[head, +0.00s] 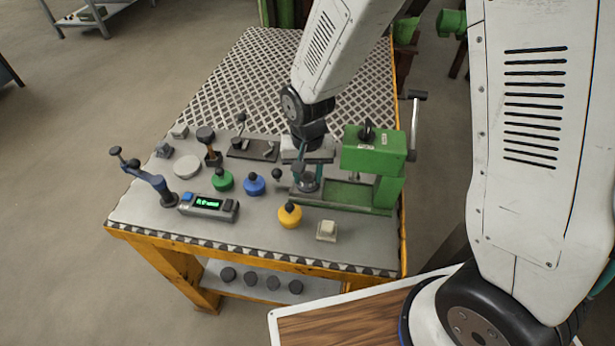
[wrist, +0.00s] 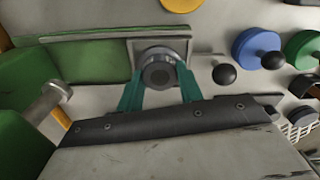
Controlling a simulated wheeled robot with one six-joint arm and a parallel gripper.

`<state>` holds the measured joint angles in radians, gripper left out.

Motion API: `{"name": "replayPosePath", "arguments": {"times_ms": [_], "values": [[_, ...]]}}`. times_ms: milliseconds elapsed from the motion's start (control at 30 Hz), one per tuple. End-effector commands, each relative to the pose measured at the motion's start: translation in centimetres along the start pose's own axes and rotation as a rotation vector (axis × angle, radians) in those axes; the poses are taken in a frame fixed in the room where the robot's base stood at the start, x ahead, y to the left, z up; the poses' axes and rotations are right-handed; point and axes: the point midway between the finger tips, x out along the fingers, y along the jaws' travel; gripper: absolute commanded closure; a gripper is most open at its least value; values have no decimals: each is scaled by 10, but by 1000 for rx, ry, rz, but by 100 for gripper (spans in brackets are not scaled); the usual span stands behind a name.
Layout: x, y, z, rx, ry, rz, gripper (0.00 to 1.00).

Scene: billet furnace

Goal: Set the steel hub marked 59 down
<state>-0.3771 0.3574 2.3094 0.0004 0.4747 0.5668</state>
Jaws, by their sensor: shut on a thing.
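My gripper (head: 308,173) points down at the left end of the green press, shut on a round steel hub (head: 308,185). In the wrist view the hub (wrist: 158,73) sits between the two teal fingers of my gripper (wrist: 160,82), its round bored top facing the camera. A grey square plate (wrist: 186,47) at the end of the press's green base shows behind the hub. I cannot tell whether the hub touches this plate or hangs just above it. The number on the hub is not readable.
The green press (head: 375,152) with its crank handle (head: 414,120) stands right of my gripper. A yellow knobbed disc (head: 289,216), a blue one (head: 254,185), a green one (head: 222,180) and a lit display box (head: 208,206) stand nearby. Bare tabletop (head: 255,225) lies at the front.

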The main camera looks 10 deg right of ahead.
Motion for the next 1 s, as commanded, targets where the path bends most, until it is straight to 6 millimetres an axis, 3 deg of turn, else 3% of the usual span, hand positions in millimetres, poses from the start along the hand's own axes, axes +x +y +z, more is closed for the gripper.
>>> {"name": "replayPosePath", "arguments": {"times_ms": [167,367,567,1000], "values": [[-6,0,-1,0,2,-1,100],[-33,-1,-1,0,5,-3,100],[-84,-1,-1,0,7,-5,100],[-218,-1,-1,0,7,-4,100]]}}
